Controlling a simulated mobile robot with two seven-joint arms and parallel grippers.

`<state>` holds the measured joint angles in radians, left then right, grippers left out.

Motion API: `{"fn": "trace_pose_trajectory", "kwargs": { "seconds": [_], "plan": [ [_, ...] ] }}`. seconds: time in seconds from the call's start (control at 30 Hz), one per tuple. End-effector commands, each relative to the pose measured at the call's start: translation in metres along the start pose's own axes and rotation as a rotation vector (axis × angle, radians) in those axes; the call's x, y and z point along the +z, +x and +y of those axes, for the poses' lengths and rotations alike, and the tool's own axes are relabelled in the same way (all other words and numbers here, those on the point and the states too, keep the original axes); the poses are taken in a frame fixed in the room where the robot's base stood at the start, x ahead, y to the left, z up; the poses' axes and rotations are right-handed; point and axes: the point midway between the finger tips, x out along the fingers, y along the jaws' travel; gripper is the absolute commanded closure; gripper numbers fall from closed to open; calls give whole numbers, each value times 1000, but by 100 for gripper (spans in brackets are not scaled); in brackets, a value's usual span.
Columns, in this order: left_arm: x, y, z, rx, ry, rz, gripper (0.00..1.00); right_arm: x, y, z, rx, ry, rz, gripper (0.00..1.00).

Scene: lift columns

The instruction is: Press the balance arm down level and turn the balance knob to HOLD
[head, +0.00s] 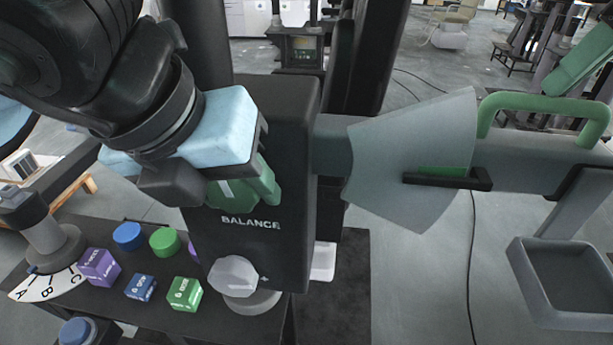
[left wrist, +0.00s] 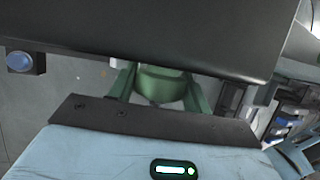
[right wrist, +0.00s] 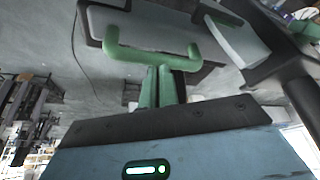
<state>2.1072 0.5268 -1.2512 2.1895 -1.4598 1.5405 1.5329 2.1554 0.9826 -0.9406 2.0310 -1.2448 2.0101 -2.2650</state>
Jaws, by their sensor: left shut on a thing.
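The balance knob (head: 231,192), green with a white mark, sits on the dark column above the BALANCE label. My left gripper (head: 250,185) is shut on it, partly covering it. In the left wrist view, the two green fingers (left wrist: 158,98) stand on either side of it. The grey balance arm (head: 515,165) extends right from the column and carries a green handle (head: 545,102). The handle also shows in the right wrist view (right wrist: 152,58). My right gripper (right wrist: 164,88) has its fingers together in front of the handle; contact is unclear. HOLD cannot be read.
A grey plate (head: 410,140) overlaps the balance arm, with a dark bracket (head: 450,181) over a green strip. A grey tray (head: 522,282) hangs lower right. A pale faceted knob (head: 234,274) stands below the BALANCE label. Coloured blocks and buttons sit on the dark panel (head: 335,320).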

Motion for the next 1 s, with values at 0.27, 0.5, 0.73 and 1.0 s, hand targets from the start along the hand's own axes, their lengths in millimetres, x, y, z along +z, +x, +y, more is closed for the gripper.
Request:
{"fn": "trace_pose_trajectory", "kwargs": {
  "seconds": [0.27,0.5,0.73,1.0],
  "plan": [
    [0,0,-1,148,64,1,74,0,3,-1,-1,-2,-6,100],
    [0,0,-1,209,88,0,74,0,3,-1,-1,-2,-6,100],
    [0,0,0,223,95,1,74,0,3,-1,-1,-2,-6,100],
    [0,0,0,223,95,1,74,0,3,-1,-1,-2,-7,100]
  ]
}}
